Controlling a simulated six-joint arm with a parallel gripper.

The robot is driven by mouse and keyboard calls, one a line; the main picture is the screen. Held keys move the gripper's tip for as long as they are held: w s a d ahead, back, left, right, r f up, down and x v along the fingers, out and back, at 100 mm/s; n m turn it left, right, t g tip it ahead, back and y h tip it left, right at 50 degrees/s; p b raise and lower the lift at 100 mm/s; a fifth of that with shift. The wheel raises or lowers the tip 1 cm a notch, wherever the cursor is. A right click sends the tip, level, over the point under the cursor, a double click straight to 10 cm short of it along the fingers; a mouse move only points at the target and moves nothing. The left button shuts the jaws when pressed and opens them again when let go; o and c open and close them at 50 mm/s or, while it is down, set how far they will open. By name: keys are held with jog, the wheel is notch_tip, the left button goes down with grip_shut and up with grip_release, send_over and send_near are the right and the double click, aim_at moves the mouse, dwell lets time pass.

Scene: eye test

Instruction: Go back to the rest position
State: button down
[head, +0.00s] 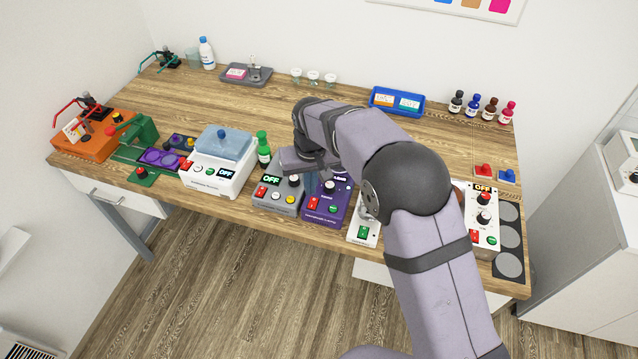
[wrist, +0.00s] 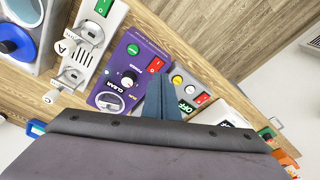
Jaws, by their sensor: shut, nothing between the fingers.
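My gripper (head: 290,158) hangs over the front of the bench in the head view, above and just behind the grey device (head: 268,197) and the purple device (head: 330,210). In the wrist view my gripper's fingers (wrist: 163,58) are together, with nothing between them. They overlap the gap between the purple device (wrist: 118,65) and the grey device (wrist: 190,80). My arm covers part of the bench's right half. No marker for a rest position shows.
A green bottle (head: 263,149) stands close left of my gripper. A white device with a blue lid (head: 222,140) is further left. A white switch box (head: 363,232) and a white control box (head: 484,215) flank my arm.

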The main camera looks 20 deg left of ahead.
jog(key=s+d+f+n+g+h, duration=0.25)
jog(key=s+d+f, duration=0.55)
jog(key=s+d, duration=0.4)
jog(key=s+d+r+m+g+y+b, duration=0.1)
jog(key=s+d+r+m, duration=0.15)
jog(key=s+d, duration=0.5)
jog(key=s+d+r+m+b, duration=0.1)
jog(key=s+d+r+m, duration=0.3)
jog(key=d, duration=0.7)
jog(key=w+d+r+m+t, duration=0.1)
jog(key=d, duration=0.1)
jog(key=w+d+m+t, duration=0.1)
jog(key=d, duration=0.1)
jog(key=shift+w+r+y, duration=0.15)
jog(key=shift+r+y, duration=0.15)
jog(key=shift+y, duration=0.05)
